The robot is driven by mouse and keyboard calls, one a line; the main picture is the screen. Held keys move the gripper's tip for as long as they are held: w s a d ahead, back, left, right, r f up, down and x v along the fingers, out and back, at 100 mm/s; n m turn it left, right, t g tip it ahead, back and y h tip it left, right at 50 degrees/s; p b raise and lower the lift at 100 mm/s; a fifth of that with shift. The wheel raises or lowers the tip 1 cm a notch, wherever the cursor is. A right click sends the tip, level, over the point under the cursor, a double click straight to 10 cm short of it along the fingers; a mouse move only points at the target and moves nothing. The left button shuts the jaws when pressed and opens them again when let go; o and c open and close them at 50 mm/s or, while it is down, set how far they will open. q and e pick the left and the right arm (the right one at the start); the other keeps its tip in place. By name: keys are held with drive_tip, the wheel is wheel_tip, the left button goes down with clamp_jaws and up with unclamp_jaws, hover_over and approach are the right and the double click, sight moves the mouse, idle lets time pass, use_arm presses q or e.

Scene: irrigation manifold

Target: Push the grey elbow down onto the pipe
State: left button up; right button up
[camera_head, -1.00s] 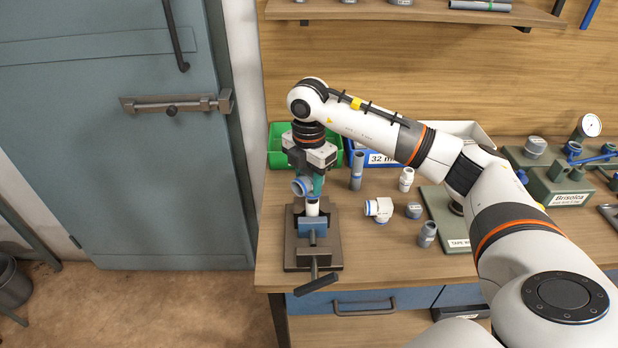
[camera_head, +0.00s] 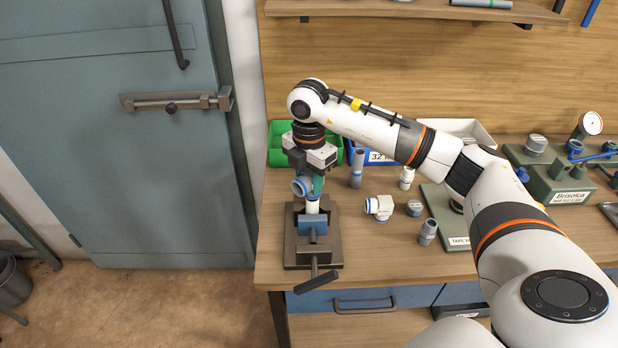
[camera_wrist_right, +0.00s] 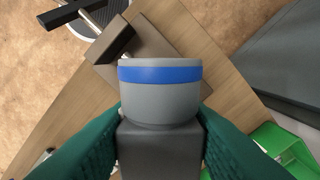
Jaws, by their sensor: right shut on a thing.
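The grey elbow (camera_head: 301,186) with a blue ring sits at the top of the white pipe (camera_head: 312,206), which stands upright in the vise (camera_head: 313,226). In the right wrist view the elbow (camera_wrist_right: 160,95) fills the middle and hides the pipe below it. My right gripper (camera_head: 318,182) points down from above and is shut on the elbow, with a green finger on each side of it. I cannot tell how far the elbow sits over the pipe. My left gripper is not in view.
A white fitting (camera_head: 379,207), a grey cap (camera_head: 414,208) and grey couplings (camera_head: 428,232) stand on the bench right of the vise. A green bin (camera_head: 277,157) is behind my gripper. The vise handle (camera_head: 316,283) juts over the bench's front edge.

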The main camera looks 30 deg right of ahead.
drive_tip(key=shift+f+b, duration=0.35)
drive_tip(key=shift+f, duration=0.2)
idle(0.8)
drive_tip(key=shift+f+b, duration=0.3)
drive_tip(key=shift+f, duration=0.15)
drive_tip(key=shift+f+b, duration=0.45)
drive_tip(key=shift+f, duration=0.3)
idle(0.6)
drive_tip(key=shift+s+f, duration=0.1)
drive_tip(key=shift+f, duration=0.05)
drive_tip(key=o, duration=1.4)
drive_tip(key=shift+r+p, duration=2.45)
drive_tip(key=shift+r, duration=1.15)
